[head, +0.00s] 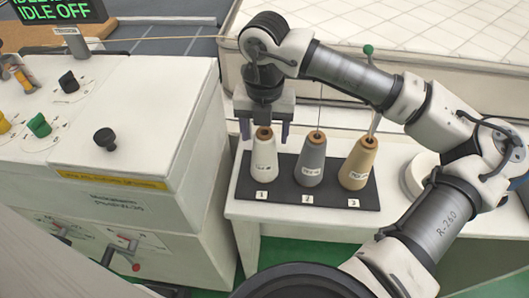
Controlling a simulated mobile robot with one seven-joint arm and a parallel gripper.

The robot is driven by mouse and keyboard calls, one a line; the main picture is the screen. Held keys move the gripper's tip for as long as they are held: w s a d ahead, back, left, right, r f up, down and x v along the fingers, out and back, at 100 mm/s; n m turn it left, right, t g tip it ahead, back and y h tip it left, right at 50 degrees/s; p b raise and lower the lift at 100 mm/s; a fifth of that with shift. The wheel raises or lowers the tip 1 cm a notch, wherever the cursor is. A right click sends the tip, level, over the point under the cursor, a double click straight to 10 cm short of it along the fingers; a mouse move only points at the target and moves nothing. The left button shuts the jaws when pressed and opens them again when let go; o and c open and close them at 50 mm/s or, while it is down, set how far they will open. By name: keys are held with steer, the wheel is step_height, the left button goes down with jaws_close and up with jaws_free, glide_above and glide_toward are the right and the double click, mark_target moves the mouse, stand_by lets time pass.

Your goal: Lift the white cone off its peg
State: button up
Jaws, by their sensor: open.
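The white cone (264,168) stands upright at the position labelled 1 on a dark base plate (331,202). A brown tip shows at its top, and the peg inside it is hidden. My gripper (264,137) points down over the white cone. Its two fingers are apart, one on each side of the cone's tip. I cannot tell whether either finger touches the cone.
A grey cone (311,164) stands at 2 and a tan cone (357,166) at 3, close to the right. The white table (237,211) holds the plate. A control cabinet (150,105) with knobs stands at the left.

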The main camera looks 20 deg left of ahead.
steer(key=shift+f, duration=1.1)
jaws_close()
